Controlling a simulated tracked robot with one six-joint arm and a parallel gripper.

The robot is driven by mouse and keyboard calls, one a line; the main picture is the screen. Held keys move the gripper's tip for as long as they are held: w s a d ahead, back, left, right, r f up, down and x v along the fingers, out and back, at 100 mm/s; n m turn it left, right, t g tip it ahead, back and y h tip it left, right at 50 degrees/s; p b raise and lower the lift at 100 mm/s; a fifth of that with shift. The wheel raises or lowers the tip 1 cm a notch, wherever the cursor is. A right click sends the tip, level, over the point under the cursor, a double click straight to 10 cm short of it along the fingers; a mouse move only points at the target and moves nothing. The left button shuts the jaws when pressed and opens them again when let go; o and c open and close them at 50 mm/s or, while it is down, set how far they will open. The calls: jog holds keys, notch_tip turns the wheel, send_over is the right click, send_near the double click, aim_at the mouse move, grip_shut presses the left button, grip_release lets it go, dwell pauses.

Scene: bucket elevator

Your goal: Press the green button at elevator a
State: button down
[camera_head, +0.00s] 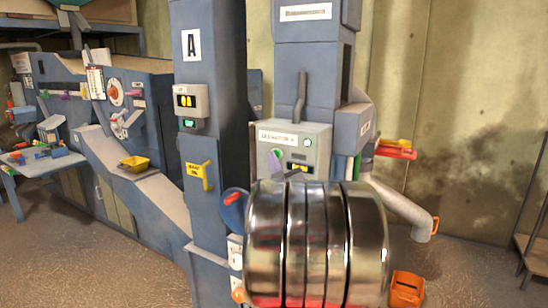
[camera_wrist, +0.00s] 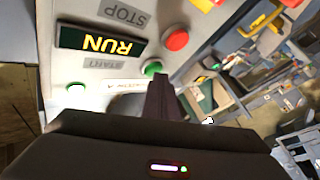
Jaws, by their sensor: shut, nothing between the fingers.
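The elevator A control box (camera_head: 318,135) is on the front of the grey elevator column. Its green button (camera_head: 276,155) is at the box's left side, and a small green lamp (camera_head: 307,142) is at upper right. In the wrist view the panel appears upside down, with the green START button (camera_wrist: 152,68), the red STOP button (camera_wrist: 176,39) and a lit RUN display (camera_wrist: 100,42). My gripper (camera_wrist: 161,80) is shut and empty, its tips very close to the green button. I cannot tell whether they touch it. My arm hides the lower part of the box.
A second grey column (camera_head: 211,145) marked A, with a small display box (camera_head: 190,101) and a yellow handle (camera_head: 199,175), stands to the left. A grey pipe (camera_head: 402,207) and an orange bin (camera_head: 406,289) are at right. Open floor lies at front left.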

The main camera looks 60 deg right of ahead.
jog(key=shift+d, duration=0.15)
dwell(0.5)
jog(key=shift+s+a, duration=0.1)
jog(key=shift+a, duration=0.85)
jog(key=a, duration=0.5)
jog(key=shift+s, duration=0.2)
dwell(0.9)
